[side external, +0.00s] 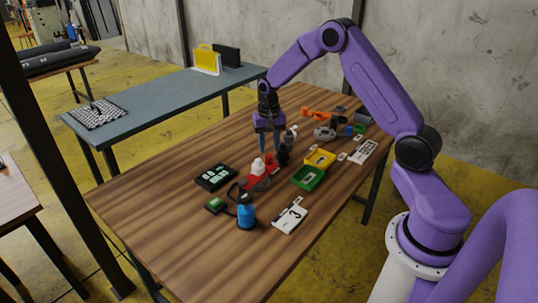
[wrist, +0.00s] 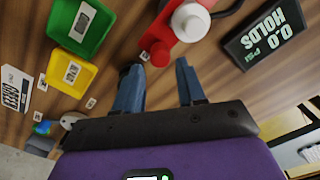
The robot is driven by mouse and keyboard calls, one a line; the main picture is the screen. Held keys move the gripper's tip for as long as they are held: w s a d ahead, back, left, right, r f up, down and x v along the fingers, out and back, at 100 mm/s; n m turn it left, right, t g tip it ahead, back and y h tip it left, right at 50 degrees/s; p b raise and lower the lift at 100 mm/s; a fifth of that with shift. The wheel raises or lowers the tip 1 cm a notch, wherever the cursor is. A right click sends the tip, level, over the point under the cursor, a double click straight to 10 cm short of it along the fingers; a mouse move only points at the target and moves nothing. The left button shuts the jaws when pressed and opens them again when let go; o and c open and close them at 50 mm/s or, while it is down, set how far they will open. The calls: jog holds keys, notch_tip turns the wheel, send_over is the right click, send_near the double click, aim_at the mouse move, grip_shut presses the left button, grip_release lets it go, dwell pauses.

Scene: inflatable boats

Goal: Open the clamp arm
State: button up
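A red clamp (side external: 258,183) with a white rounded part (side external: 258,166) stands near the middle of the wooden table. In the wrist view the red clamp arm (wrist: 157,38) reaches toward the gap between my fingertips, beside the white part (wrist: 190,20). My gripper (side external: 269,149) points down just behind the clamp, above the table. In the wrist view my gripper (wrist: 158,70) has its two blue fingers apart with nothing held between them. The clamp's red end appears just beyond the fingertips; whether they touch is not clear. The clamp's base is partly hidden.
A black display box (side external: 216,177) lies left of the clamp, and a blue bottle (side external: 246,212) stands in front. Yellow (side external: 320,158) and green (side external: 309,178) trays lie to the right. A black part (side external: 283,157) stands close beside my fingers. The table's front left is clear.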

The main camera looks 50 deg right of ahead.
aim_at(269, 155)
jog(key=shift+f, duration=2.25)
grip_shut()
